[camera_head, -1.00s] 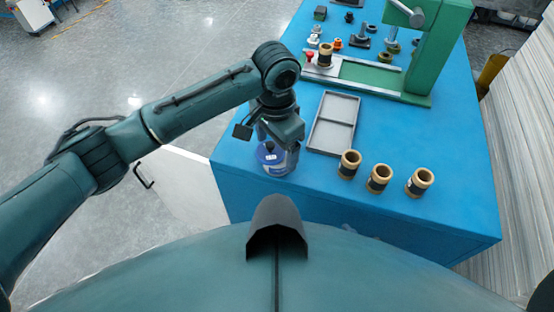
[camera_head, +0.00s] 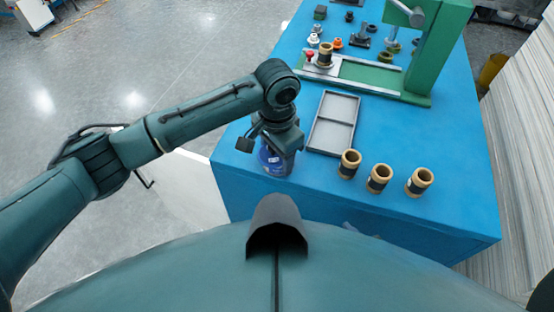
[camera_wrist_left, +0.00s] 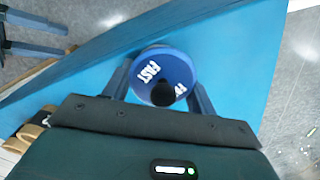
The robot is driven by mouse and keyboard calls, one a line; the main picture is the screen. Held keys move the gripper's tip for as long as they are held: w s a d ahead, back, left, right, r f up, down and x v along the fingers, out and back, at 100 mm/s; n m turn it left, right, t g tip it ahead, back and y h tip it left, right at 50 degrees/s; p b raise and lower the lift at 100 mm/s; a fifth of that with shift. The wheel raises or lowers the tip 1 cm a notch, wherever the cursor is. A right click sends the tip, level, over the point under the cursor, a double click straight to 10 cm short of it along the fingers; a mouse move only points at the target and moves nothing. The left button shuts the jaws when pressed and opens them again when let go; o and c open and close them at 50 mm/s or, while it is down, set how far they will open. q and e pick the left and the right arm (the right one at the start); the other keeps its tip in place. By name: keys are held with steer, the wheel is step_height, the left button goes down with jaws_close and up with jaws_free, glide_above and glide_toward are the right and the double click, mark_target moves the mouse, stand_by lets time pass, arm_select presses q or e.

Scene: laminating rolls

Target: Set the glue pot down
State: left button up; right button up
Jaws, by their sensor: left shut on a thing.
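The glue pot (camera_head: 273,162) is a dark blue pot at the near left corner of the blue bench, upright as far as I can see. My left gripper (camera_head: 277,152) comes down over it from above and is shut on it. In the left wrist view the pot's round blue lid (camera_wrist_left: 148,84), with white lettering and a dark knob, sits between the two fingers of my left gripper (camera_wrist_left: 161,92). The pot's base is at or very near the bench top; I cannot tell whether it touches.
A grey two-part tray (camera_head: 312,135) lies just right of the pot on the blue bench (camera_head: 440,150). Several tan and black rolls, including one roll (camera_head: 379,178), stand to its right. A green press (camera_head: 430,60) and small parts are farther back. The bench edge is close to the pot.

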arm_select(q)
jaws_close()
steer(key=shift+r, duration=0.1)
stand_by(0.3)
